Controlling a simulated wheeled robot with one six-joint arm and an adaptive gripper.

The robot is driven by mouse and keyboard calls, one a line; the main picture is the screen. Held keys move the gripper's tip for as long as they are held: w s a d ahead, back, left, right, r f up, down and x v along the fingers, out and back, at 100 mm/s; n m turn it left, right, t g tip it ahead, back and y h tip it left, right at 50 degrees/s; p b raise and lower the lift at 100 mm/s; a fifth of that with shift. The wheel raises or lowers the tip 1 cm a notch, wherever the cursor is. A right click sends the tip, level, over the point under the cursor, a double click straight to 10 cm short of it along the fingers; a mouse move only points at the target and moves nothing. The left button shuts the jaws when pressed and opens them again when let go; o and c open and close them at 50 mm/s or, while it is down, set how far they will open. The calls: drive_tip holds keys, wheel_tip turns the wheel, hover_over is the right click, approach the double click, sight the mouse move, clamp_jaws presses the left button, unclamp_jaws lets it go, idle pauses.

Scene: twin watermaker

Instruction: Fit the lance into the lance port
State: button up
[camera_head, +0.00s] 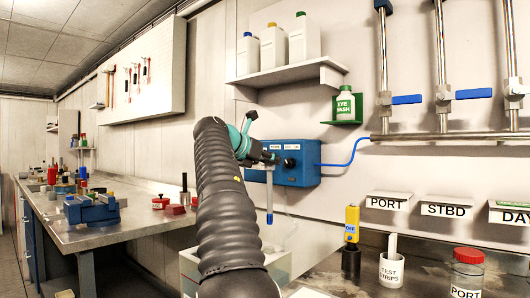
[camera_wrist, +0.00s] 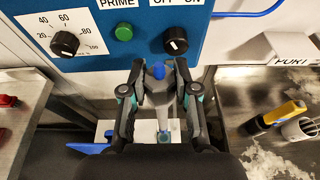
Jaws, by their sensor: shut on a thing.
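The lance (camera_head: 269,193) hangs upright below my gripper (camera_head: 270,158) in the head view, a slim pale tube with a blue lower end. The lance's lower end is above and apart from the pale tank (camera_head: 283,262) in the head view. The tank's pale top (camera_wrist: 112,130) shows below the fingers in the wrist view. I cannot make out the lance port clearly; my arm hides part of the tank.
The blue pump box (camera_head: 298,163) on the wall is close behind my gripper, with knobs and a green button (camera_wrist: 124,33). A metal bench (camera_head: 130,233) stands left. A counter at right holds a test strips cup (camera_head: 393,268) and a red-lidded jar (camera_head: 467,272).

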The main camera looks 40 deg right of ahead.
sight(268, 178)
idle(0.3)
drive_tip(key=shift+a+f+b, duration=0.1)
drive_tip(key=shift+f+b, duration=2.05)
drive_tip(key=shift+f, duration=0.75)
drive_tip(key=shift+p, duration=1.1)
